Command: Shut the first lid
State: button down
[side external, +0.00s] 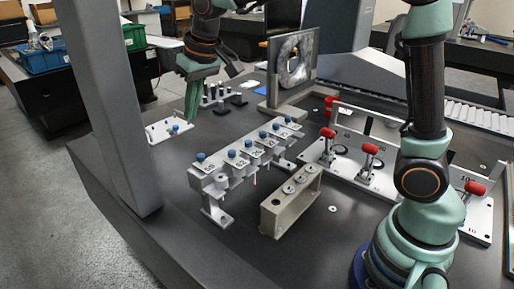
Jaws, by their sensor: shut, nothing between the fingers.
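My gripper (191,106) hangs at the upper left, pointing down, with its green fingers together and nothing between them. It is above the table, near a small white plate (155,136) with blue-topped pins. I cannot make out with certainty which thing is the first lid. A pale rack (208,184) carries several numbered holders with blue knobs (200,157). A white fixture plate (391,193) at the right has several red-handled clamps (371,149). My arm hides part of this fixture. The gripper is apart from both.
A beige block (277,221) with round pieces in its top stands in front of the rack. A framed metal part (293,64) stands upright behind. A grey column (110,100) rises at the left. The dark table (190,240) is bare at front left.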

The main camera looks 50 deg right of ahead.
aim_at(208, 168)
jog(key=w+d+x, duration=0.1)
jog(key=x, duration=1)
jog(key=shift+s+a+r, duration=0.15)
jog(key=shift+s+a, duration=0.05)
jog(key=shift+s, duration=0.9)
jog(key=shift+s+a+r, duration=0.15)
jog(key=shift+s+a, duration=0.05)
jog(key=shift+s, duration=0.95)
jog(key=shift+s, duration=0.1)
jog(key=s, duration=0.4)
jog(key=shift+s, duration=0.35)
jog(key=shift+s+f, duration=0.1)
jog(key=shift+s, duration=0.15)
